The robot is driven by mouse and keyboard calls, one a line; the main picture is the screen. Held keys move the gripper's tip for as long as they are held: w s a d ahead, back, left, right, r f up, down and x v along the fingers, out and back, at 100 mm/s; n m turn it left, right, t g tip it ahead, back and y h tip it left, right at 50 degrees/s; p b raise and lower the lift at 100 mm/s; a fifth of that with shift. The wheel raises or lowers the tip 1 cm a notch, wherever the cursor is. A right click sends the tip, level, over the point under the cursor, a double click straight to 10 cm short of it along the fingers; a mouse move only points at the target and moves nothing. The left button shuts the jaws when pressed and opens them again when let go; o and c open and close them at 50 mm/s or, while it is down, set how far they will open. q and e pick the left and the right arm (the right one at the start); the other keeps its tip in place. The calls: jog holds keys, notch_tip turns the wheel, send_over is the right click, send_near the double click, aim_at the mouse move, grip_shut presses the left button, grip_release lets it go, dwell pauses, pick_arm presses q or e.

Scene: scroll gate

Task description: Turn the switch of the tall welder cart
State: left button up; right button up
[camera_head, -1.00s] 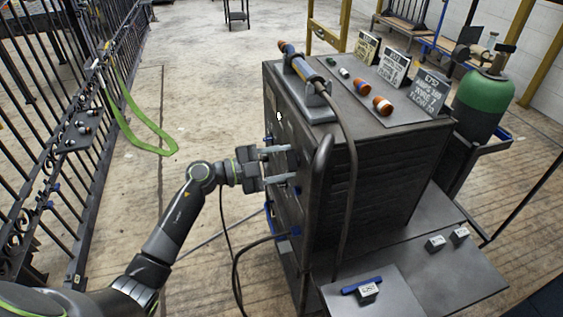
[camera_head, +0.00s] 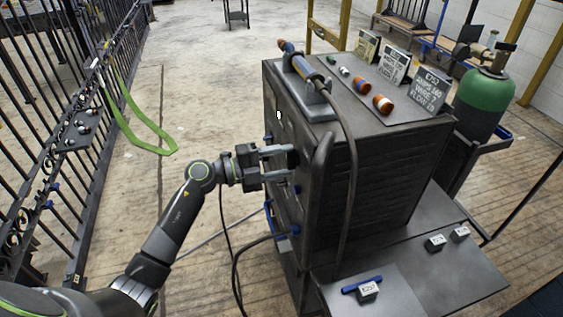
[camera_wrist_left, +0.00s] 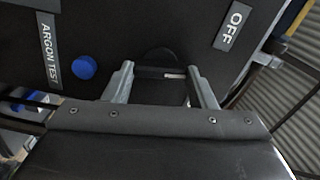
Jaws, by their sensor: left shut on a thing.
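The tall welder cart (camera_head: 385,185) is a dark box on the right in the head view, its front panel facing left. My left gripper (camera_head: 291,161) reaches that panel from the left. In the left wrist view its two grey fingers (camera_wrist_left: 161,80) stand on either side of a black switch knob (camera_wrist_left: 160,70) with a small white mark, and are shut on it. An "OFF" label (camera_wrist_left: 235,25) is to the upper right of the knob. A blue button (camera_wrist_left: 85,67) and an "ARGON TEST" label (camera_wrist_left: 51,56) are to its left. My right gripper is not in view.
A torch (camera_head: 303,68) and several small parts lie on the cart top, with signs (camera_head: 430,90) behind. A green-topped cylinder (camera_head: 484,100) stands at the right. A black iron gate (camera_head: 75,150) with a green strap (camera_head: 135,125) is at the left. Cables hang below my arm.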

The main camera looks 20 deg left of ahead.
pick_arm(q)
jog(key=m, duration=0.1)
jog(key=m+b, duration=0.1)
jog(key=m, duration=0.1)
jog(key=m+b, duration=0.1)
jog(key=shift+f+m, duration=0.25)
jog(key=shift+m, duration=0.15)
jog(key=shift+m+b, duration=0.6)
jog(key=shift+m, duration=0.3)
jog(key=shift+m+b, duration=0.5)
jog(key=shift+m, duration=0.5)
jog(key=shift+m+b, duration=0.75)
jog(key=shift+m, duration=0.15)
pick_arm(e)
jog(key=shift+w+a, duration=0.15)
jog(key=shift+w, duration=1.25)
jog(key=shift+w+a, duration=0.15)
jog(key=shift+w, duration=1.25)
pick_arm(q)
jog(key=o, duration=1)
jog(key=shift+r, duration=0.1)
